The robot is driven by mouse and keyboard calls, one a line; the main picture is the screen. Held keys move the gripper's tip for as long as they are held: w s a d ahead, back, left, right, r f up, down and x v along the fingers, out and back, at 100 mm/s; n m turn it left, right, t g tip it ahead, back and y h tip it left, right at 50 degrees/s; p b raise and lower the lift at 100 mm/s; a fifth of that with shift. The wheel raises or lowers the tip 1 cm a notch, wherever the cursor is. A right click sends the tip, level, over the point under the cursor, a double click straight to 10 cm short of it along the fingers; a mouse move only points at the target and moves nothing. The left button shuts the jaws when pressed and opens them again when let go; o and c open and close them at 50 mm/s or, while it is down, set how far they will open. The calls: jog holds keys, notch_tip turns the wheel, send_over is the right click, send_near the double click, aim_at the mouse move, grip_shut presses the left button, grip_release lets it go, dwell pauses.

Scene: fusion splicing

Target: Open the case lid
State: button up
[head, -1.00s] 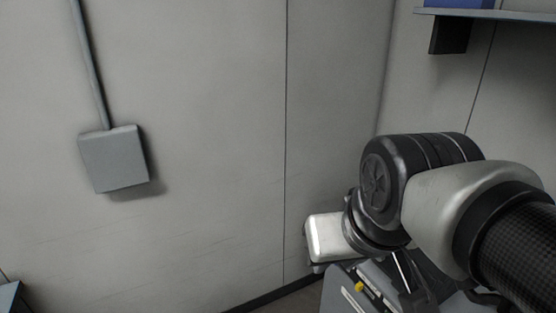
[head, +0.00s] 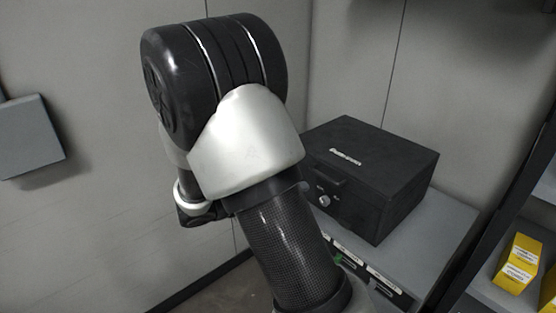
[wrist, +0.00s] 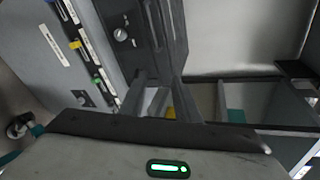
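The case (head: 385,190) is a black box with a flat lid, standing on a grey cabinet to the right of my arm in the head view. Its lid (head: 372,148) is shut. A handle and a round silver knob (head: 324,200) show on its front, partly beside my arm. In the wrist view the dark case (wrist: 160,30) is at the top, tilted, with its knob (wrist: 121,34). My gripper (wrist: 158,88) shows two dark fingers apart with nothing held between them, short of the case. In the head view my arm hides the fingers.
The grey cabinet (head: 448,235) under the case has labelled fronts, also along the left of the wrist view (wrist: 62,45). A dark-framed shelf with yellow boxes (head: 518,262) stands at the right. A grey wall box (head: 28,138) is at the left.

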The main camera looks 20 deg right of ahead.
aim_at(326, 179)
jog(key=w+a+f+n+t+h, duration=0.1)
jog(key=w+f+n+t, duration=0.15)
jog(key=w+n, duration=0.2)
jog(key=shift+n+g, duration=0.25)
jog(key=shift+n, duration=0.1)
jog(key=x, duration=0.5)
jog(key=b+x, duration=0.1)
jog(key=x, duration=0.5)
jog(key=b+x, duration=0.1)
jog(key=x, duration=0.4)
jog(key=shift+s+d+f, duration=0.15)
jog(key=shift+d+f, duration=0.25)
jog(key=shift+f, duration=0.05)
grip_shut()
